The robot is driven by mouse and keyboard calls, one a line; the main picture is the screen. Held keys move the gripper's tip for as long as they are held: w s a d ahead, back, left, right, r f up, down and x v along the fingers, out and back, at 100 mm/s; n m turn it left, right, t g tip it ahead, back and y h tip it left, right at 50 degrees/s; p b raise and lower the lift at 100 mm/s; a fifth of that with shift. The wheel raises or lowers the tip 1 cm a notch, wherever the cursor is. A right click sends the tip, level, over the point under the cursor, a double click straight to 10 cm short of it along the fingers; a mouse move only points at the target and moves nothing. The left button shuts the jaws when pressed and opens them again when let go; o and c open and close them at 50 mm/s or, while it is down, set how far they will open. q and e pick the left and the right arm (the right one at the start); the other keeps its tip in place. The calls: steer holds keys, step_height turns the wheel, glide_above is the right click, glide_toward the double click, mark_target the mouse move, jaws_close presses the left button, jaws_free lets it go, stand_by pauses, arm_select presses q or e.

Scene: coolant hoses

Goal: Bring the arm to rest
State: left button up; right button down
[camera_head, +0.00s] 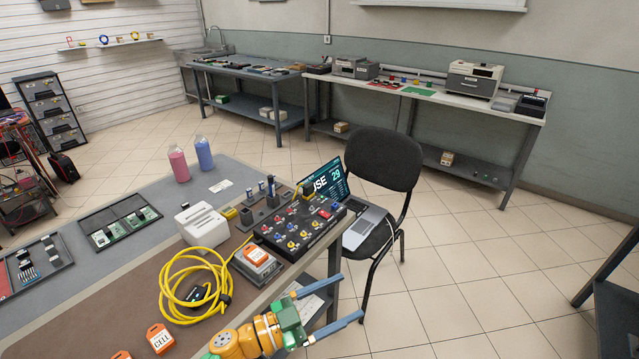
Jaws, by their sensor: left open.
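My left gripper (350,297) is at the lower middle of the head view, at the end of an orange and green arm. Its two blue fingers are spread apart with nothing between them. They point right, past the right edge of the workbench (110,300), over the tiled floor in the picture. My right gripper does not show.
On the bench near the arm are a coiled yellow hose (165,290), a grey box with an orange top (257,258), a black panel of coloured connectors (300,226) and orange cell cards (160,338). A black chair (383,165) holding a laptop (362,228) stands beyond.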

arm_select(q)
steer(key=s+a+f+n+t+y, duration=0.2)
steer(key=a+f+n+y, duration=0.4)
steer(key=f, duration=0.6)
steer(key=s+a+f+n+t+y, duration=0.1)
steer(key=a+f+n+t+y, duration=0.1)
steer(key=a+f+n+y, duration=0.55)
steer(key=s+a+f+g+y, duration=0.1)
steer(key=s+a+f+g, duration=0.2)
steer(key=s+f, duration=0.3)
steer(key=s+a+f+g+y, duration=0.1)
steer(key=s+a+f+g, duration=0.2)
steer(key=s+f, duration=0.4)
steer(key=s+a+f+g+y, duration=0.2)
steer(key=s+f, duration=0.4)
steer(key=s, duration=1.2)
steer(key=a+g, duration=0.1)
steer(key=g, duration=0.1)
steer(key=shift+s+f+g, duration=0.3)
steer(key=shift+g, duration=0.1)
